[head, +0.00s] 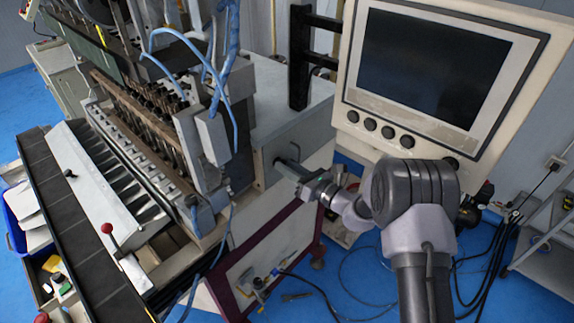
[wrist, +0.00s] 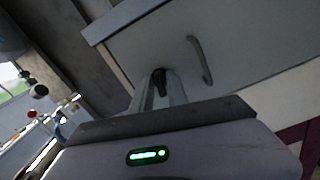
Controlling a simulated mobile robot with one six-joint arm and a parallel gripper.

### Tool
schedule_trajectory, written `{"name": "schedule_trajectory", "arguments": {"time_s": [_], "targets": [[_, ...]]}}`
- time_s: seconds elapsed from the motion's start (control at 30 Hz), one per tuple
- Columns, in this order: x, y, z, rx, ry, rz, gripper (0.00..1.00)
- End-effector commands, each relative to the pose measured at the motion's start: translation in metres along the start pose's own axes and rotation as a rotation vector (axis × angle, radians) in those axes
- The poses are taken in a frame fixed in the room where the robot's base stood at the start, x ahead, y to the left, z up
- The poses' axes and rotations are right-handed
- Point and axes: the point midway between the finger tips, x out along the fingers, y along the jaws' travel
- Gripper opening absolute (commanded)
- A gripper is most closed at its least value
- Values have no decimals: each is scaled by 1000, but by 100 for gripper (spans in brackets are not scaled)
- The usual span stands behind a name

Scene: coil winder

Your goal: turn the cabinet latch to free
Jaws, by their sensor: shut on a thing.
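The cabinet latch (wrist: 159,77) is a small dark knob on the grey cabinet face (wrist: 240,55) in the wrist view. My gripper (wrist: 161,93) is shut on it, with one pale finger on each side. In the head view my gripper (head: 290,168) reaches left to the side of the grey cabinet (head: 285,128) under the winder. The latch is mostly hidden by the fingers there, and I cannot tell which way it is turned.
A curved grey handle (wrist: 201,60) is on the cabinet face just right of the latch. A large monitor panel (head: 435,70) stands above and behind my arm. A maroon-framed cart (head: 275,245) is below the gripper. Cables (head: 490,240) lie on the blue floor at right.

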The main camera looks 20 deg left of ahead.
Motion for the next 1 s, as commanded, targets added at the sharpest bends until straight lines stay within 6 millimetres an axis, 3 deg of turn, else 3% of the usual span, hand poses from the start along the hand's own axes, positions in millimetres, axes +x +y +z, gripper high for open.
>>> {"name": "schedule_trajectory", "arguments": {"time_s": [1.0], "targets": [[0,-3,0,955,0,0,0]]}}
